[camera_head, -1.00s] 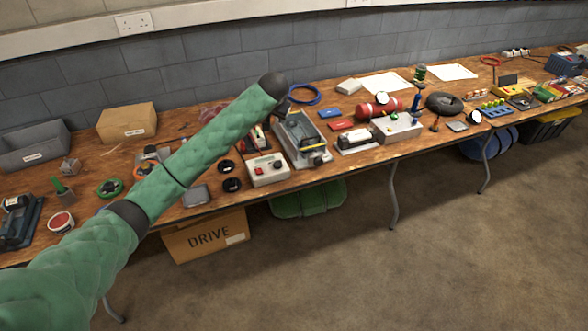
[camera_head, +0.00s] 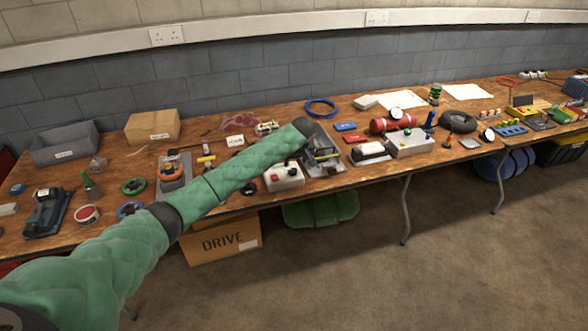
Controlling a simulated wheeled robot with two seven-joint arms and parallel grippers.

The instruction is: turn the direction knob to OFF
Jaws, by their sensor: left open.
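A white control box (camera_head: 284,178) with a red button and small dark controls stands near the table's front edge, just below my left forearm. The direction knob is too small to pick out for certain, and its setting cannot be read. My left arm, in a green quilted sleeve, reaches in from the lower left and passes over the table. My left gripper (camera_head: 311,145) is open beyond the black wrist, to the upper right of the control box. It overlaps a grey metal tray-like fixture (camera_head: 325,168), and whether they touch cannot be told. My right gripper is not in view.
A grey box (camera_head: 410,144) with a green light and a red cylinder (camera_head: 392,124) stand to the right. A blue cable coil (camera_head: 320,107) lies behind. A cardboard box (camera_head: 152,126) and a grey bin (camera_head: 65,142) are at the left. The table is cluttered.

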